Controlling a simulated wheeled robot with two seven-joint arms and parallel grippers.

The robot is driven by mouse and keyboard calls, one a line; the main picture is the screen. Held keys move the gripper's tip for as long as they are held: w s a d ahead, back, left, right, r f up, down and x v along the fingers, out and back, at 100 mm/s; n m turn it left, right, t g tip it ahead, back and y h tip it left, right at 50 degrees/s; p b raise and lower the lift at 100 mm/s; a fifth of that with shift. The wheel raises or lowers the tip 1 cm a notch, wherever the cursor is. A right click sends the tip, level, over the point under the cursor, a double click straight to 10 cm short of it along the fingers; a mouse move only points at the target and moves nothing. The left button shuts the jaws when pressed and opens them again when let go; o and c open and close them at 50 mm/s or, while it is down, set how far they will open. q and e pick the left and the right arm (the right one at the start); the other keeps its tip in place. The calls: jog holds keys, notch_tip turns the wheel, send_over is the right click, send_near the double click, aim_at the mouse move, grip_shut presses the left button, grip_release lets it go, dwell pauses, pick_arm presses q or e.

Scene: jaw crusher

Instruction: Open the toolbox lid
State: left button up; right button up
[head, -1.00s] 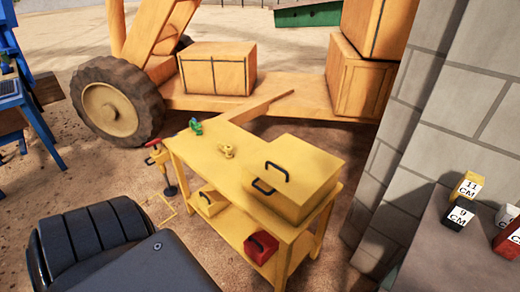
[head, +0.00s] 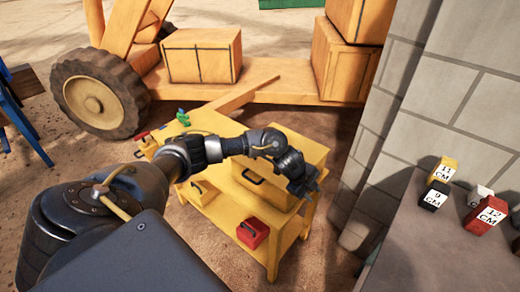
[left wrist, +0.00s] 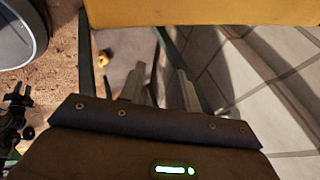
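The yellow toolbox (head: 310,150) sits shut on the right end of the yellow workbench (head: 290,222). A dark handle (head: 252,177) shows on its front; my left arm hides part of the lid and front. My left gripper (head: 306,184) is in front of the toolbox's right part in the head view, with nothing seen in it. In the left wrist view its two fingers (left wrist: 160,88) stand apart. A plain yellow surface (left wrist: 200,12) crosses the top of that view beyond the fingertips; I cannot tell whether they touch it. My right gripper is not in view.
A red box (head: 253,232) and a small yellow box (head: 198,193) are on the bench's lower shelf. A green item (head: 183,117) lies at the bench's far left. A block wall (head: 440,90) and a grey ledge with marked blocks (head: 436,195) stand to the right.

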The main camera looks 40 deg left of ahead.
pick_arm(q)
jog(key=s+a+r+n+g+y, duration=0.1)
jog(key=a+r+y, duration=0.1)
jog(key=a+r, duration=0.8)
jog(key=s+a+r+g+y, duration=0.15)
jog(key=a+r, duration=0.55)
jog(key=a, duration=0.7)
jog(key=shift+y, duration=0.35)
jog(key=f, duration=0.3)
jog(key=w+f, duration=0.1)
jog(key=f, duration=0.3)
jog(key=w+f, duration=0.1)
jog(key=f, duration=0.3)
jog(key=shift+d+f, duration=0.15)
jog(key=shift+d, duration=0.1)
grip_shut()
